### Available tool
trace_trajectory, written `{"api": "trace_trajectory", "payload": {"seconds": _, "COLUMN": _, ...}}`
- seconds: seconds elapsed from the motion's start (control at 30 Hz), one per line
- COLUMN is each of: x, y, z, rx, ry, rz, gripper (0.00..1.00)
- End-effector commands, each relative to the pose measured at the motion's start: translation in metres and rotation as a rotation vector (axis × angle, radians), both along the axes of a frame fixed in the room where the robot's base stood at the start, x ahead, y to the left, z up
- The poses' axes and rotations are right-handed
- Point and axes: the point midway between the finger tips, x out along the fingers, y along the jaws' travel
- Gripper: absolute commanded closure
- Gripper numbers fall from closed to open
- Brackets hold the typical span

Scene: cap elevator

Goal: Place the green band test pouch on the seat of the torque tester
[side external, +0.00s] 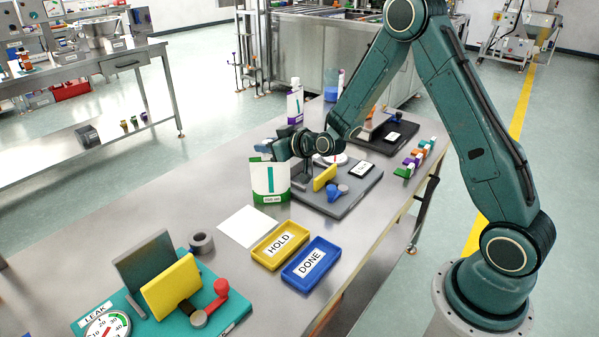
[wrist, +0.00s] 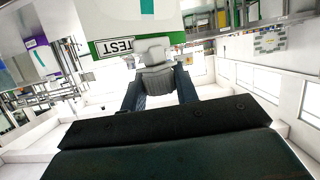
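The green band test pouch (side external: 270,182) is white with a green band and a teal stripe, and looks upright at the left edge of a grey station. In the wrist view the pouch (wrist: 150,14) appears upside down with a TEST label. My gripper (side external: 284,147) is at its top. In the wrist view the fingers of my gripper (wrist: 160,88) close on a grey piece at the pouch's edge. Whether the pouch touches the table is unclear. The grey station (side external: 355,200) has a yellow plate (side external: 325,177), a blue knob and a partly hidden dial; its sign is unreadable.
A teal LEAK station (side external: 225,322) stands at front left, a black station (side external: 385,140) farther back. A yellow HOLD tray (side external: 262,262), blue DONE tray (side external: 298,277) and white sheet (side external: 247,227) lie in front. A purple-banded container (side external: 295,106) stands behind. The left table area is clear.

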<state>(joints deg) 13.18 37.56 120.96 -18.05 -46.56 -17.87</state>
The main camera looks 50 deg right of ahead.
Motion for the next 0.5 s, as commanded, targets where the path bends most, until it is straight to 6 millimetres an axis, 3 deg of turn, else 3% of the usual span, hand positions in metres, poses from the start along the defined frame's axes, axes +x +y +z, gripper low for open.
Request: {"api": "trace_trajectory", "payload": {"seconds": 0.5, "x": 0.0005, "y": -0.0002, "z": 0.0043, "rx": -0.001, "ry": -0.004, "rz": 0.000, "gripper": 1.00}}
